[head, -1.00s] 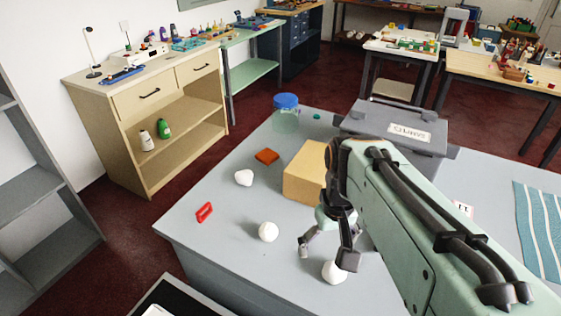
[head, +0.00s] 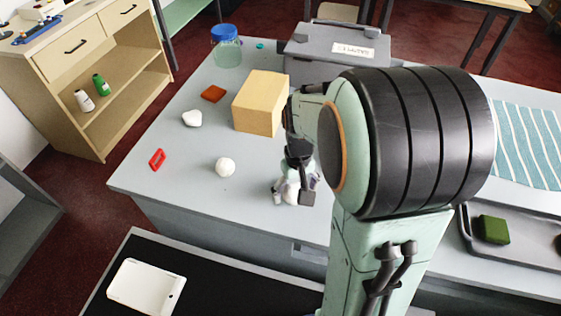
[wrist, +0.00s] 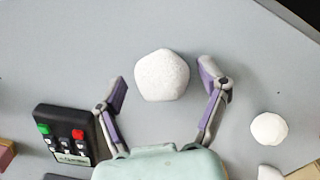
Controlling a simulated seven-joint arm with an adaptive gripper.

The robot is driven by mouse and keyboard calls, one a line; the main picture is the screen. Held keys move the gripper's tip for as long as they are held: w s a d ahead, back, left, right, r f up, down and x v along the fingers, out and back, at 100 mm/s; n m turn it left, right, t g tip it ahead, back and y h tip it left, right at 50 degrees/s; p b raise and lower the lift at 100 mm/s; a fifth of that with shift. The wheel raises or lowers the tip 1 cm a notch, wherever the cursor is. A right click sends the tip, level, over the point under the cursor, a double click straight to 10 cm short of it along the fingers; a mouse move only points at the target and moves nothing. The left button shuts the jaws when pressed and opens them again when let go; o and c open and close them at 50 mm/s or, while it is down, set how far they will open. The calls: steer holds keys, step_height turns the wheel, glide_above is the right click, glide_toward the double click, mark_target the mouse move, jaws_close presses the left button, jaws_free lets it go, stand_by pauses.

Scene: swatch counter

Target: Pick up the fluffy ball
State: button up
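A white, rough-surfaced ball (wrist: 162,76) shows between the two fingertips of my gripper (wrist: 164,82) in the wrist view. The fingers are open, with a gap on each side of it. In the head view my gripper (head: 291,197) hangs over the front part of the counter, with this ball partly hidden between its fingers. A second white ball (head: 225,167) lies to its left; it also shows in the wrist view (wrist: 269,129). A white lump (head: 192,118) lies farther back. I cannot tell for certain which one is fluffy.
A black remote-like box with coloured buttons (wrist: 65,135) lies beside the left finger in the wrist view. On the grey counter (head: 150,185) are a tan block (head: 260,103), a red frame (head: 157,159), an orange-brown piece (head: 214,93), a blue-lidded jar (head: 227,52) and a grey case (head: 300,45).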

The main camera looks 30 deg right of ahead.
steer(key=c, duration=0.5)
steer(key=shift+r, duration=0.1)
